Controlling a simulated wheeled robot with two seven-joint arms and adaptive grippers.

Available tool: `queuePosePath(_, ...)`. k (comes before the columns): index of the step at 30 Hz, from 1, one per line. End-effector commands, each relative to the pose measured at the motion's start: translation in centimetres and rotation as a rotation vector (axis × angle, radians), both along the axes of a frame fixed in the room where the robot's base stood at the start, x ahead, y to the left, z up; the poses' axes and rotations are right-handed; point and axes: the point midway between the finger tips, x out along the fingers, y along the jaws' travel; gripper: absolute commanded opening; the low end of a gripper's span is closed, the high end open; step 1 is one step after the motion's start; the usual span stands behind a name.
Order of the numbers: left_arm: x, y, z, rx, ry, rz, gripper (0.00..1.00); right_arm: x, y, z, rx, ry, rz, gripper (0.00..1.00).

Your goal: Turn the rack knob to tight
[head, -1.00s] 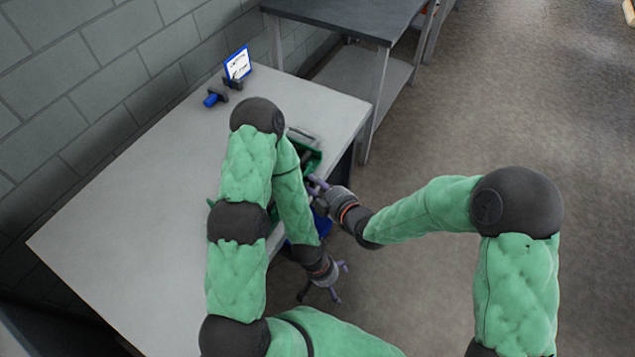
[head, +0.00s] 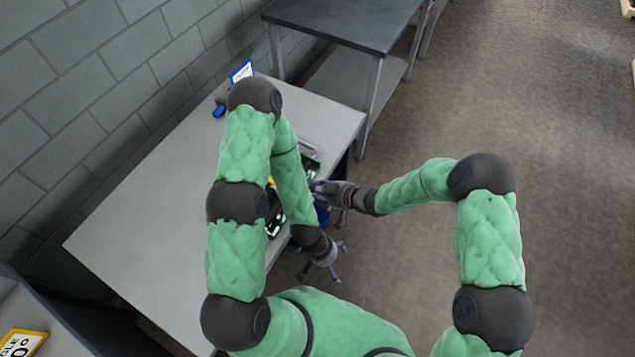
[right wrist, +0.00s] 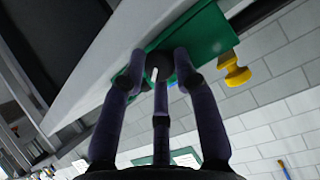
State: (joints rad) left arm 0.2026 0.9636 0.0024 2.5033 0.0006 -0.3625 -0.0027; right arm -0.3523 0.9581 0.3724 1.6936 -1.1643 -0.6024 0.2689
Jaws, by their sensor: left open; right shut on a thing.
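In the right wrist view, a dark round knob with a white pointer line (right wrist: 160,64) sits on a green panel (right wrist: 210,32), the side of the rack. My right gripper (right wrist: 158,60) is shut on this knob, its fingers around it. In the head view my right gripper (head: 318,194) is at the table's near right edge, by the dark green rack (head: 312,167). My left arm hides much of the rack there. My left gripper (head: 325,264) is open and empty, lower, off the table's edge. Tight markings cannot be read.
A yellow knob (right wrist: 237,75) sticks out from the green panel's side. On the light table (head: 160,205), a blue-framed sign (head: 242,71) and a blue object (head: 219,111) stand at the back. A dark-topped table (head: 340,22) is beyond. The floor at right is clear.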

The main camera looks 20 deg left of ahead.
Motion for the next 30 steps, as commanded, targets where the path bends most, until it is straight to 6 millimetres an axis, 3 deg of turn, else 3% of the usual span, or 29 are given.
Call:
queuePosePath(1, 0.0, 0.0, 1.5, 0.0, 0.0, 0.0, 1.0, 0.1, 0.0, 0.6, 0.002, 0.035, 0.0, 0.0)
queuePosePath(3, 0.0, 0.0, 2.5, 0.0, 0.0, 0.0, 1.0, 0.2, 0.0, 0.5, 0.006, 0.083, 0.0, 0.0)
queuePosePath(12, 0.0, 0.0, 5.3, 0.0, 0.0, 0.0, 1.0, 0.5, -0.1, 0.2, 0.024, 0.307, 0.0, 0.0)
queuePosePath(30, 0.0, 0.0, 5.3, 0.0, 0.0, 0.0, 1.0, 0.9, 0.0, -0.2, 0.048, 0.621, -0.002, 0.0)
